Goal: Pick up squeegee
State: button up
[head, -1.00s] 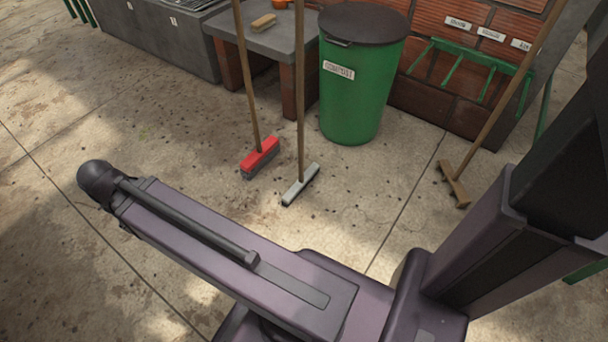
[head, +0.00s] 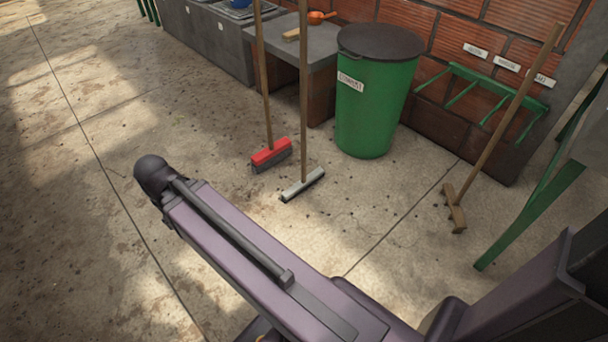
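A long-handled tool with a pale grey head and a dark lower edge, which looks like the squeegee (head: 303,186), stands head-down on the concrete floor. Its wooden handle rises nearly upright past the front of the grey table and out of the top of the picture. A red-headed broom (head: 271,155) stands just left of it, close but with heads apart. A tool with a plain wooden head (head: 454,209) leans to the right, away from the other two. My gripper is not in view.
A green lidded bin (head: 375,110) stands behind and right of the squeegee. A grey-topped table (head: 290,45) is behind it. A green rack (head: 485,85) is on the brick wall, and green metal legs (head: 530,218) stand at right. Floor at left is clear.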

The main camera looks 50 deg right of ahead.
aim_at(306, 181)
jog(key=u, duration=0.15)
jog(key=k, duration=1)
jog(key=z, duration=2)
jog(key=i, duration=1)
jog(key=z, duration=0.05)
